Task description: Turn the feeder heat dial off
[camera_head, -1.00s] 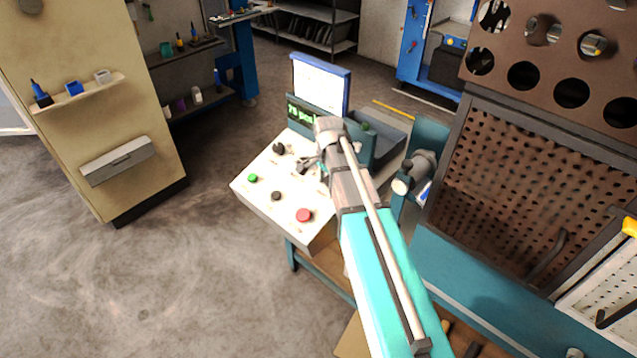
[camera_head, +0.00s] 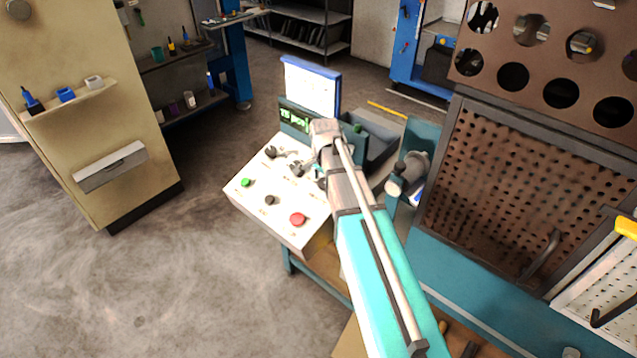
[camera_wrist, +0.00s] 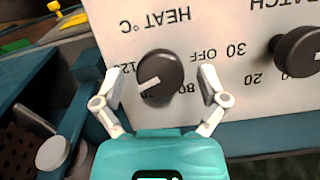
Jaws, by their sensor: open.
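The feeder heat dial (camera_wrist: 160,76) is a round black knob on a white panel, under the print HEAT °C, which appears upside down in the wrist view. Its white pointer mark points to the lower left of that picture. The OFF print (camera_wrist: 203,55) is at the dial's upper right. My gripper (camera_wrist: 160,80) is open, with one pale finger on each side of the dial; I cannot tell whether either touches it. The left finger partly covers the 120 print. In the head view my gripper is over the white control panel (camera_head: 250,212), with the arm hiding part of it.
A second black knob (camera_wrist: 298,50), near the BATCH print, is right of the heat dial. The panel also carries a green button (camera_head: 245,182) and a red button (camera_head: 298,219). A screen (camera_head: 312,88) stands behind. A perforated rack (camera_head: 530,180) is on the right.

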